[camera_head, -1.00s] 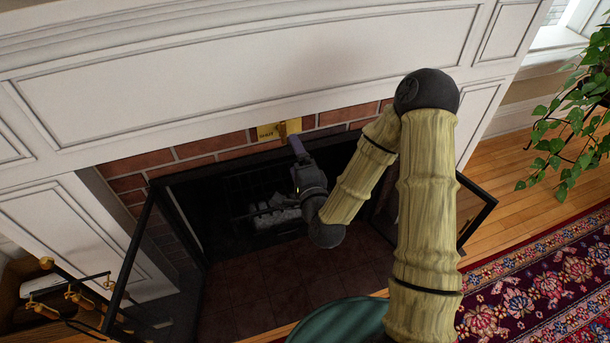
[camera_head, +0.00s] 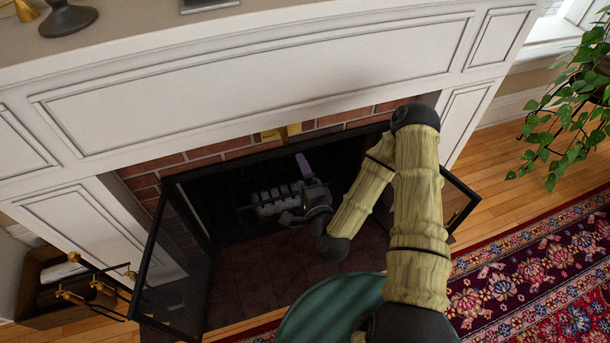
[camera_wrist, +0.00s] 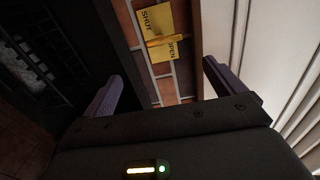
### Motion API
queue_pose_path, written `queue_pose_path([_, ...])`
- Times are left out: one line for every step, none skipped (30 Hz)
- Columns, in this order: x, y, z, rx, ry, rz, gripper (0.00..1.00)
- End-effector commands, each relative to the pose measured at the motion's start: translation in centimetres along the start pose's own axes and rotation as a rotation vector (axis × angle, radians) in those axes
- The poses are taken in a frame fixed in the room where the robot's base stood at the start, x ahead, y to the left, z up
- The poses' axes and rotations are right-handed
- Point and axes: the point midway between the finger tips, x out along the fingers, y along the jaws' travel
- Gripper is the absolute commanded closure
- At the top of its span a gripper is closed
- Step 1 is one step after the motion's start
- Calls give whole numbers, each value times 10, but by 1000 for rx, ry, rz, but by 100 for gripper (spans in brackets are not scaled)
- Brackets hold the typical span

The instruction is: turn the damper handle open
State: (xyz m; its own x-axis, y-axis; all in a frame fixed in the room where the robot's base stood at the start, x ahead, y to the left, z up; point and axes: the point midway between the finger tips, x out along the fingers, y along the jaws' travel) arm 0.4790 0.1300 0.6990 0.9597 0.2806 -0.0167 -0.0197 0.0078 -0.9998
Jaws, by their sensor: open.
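The damper handle (camera_head: 293,129) is a small brass bar on a yellow plate (camera_head: 267,136) fixed to the brick above the firebox opening. In the wrist view the handle (camera_wrist: 167,40) crosses the plate (camera_wrist: 154,18) between the words SHUT and OPEN, close beside OPEN. Which end is its pivot I cannot tell. My gripper (camera_head: 304,166) is below and in front of the plate, apart from the handle. In the wrist view my gripper (camera_wrist: 163,86) is open and empty, with the handle beyond the gap between its fingers.
The fireplace's open glass doors (camera_head: 163,262) stand out on both sides. A grate with pale logs (camera_head: 272,200) is in the firebox. The white mantel (camera_head: 250,85) overhangs above. Fire tools (camera_head: 85,285) stand at left, a plant (camera_head: 570,120) at right.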

Motion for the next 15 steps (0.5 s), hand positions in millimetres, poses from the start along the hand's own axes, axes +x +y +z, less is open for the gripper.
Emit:
queue_pose_path([-3,0,-1,6,3,5,5])
queue_pose_path([-5,0,-1,6,2,6,5])
queue_pose_path([-7,0,-1,6,2,6,5])
queue_pose_path([-8,0,0,6,1,6,5])
queue_pose_path([-10,0,0,6,1,5,5])
queue_pose_path([-12,0,0,7,2,4,5])
queue_pose_path([-13,-1,0,6,2,3,5])
queue_pose_path([-14,-1,0,7,3,0,5])
queue_pose_path([-16,-2,0,7,4,-2,5])
queue_pose_path([-17,-3,0,6,5,-5,5])
queue_pose_path([-17,-3,-1,7,6,-7,5])
queue_pose_path([-18,-4,-1,5,7,-9,5])
queue_pose_path([-19,-4,0,5,7,-11,5])
queue_pose_path([-19,-5,0,6,7,-13,5])
queue_pose_path([-20,-5,0,5,8,-15,5])
